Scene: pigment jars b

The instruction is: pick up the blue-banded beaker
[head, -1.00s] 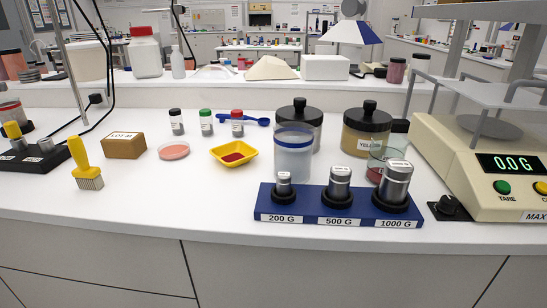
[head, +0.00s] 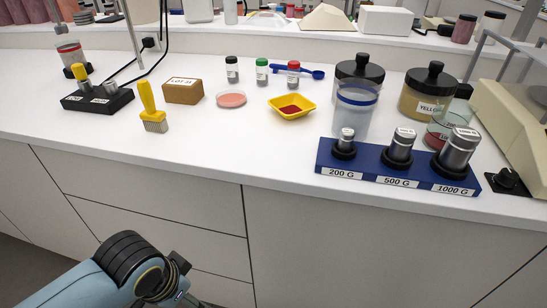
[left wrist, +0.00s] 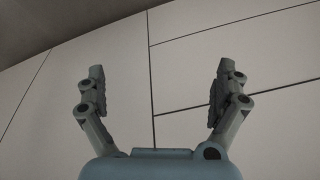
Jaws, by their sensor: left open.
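The blue-banded beaker (head: 353,112) stands upright on the white bench in the head view, a clear vessel with a blue band near its rim. It is behind the blue weight block and in front of a dark-lidded jar. The block's weights stand close to its lower part. My left gripper (left wrist: 155,95) is open and empty in the left wrist view, facing the cabinet fronts below the bench. In the head view only my left arm shows, low at the left, well away from the beaker. My right gripper is not in view.
The blue weight block (head: 390,173) holds three metal weights at the bench's front edge. A yellow-labelled jar (head: 428,95), another clear beaker (head: 445,128) and a scale (head: 515,125) crowd the right. A yellow dish (head: 292,106) lies left. The front bench stretch left of the block is clear.

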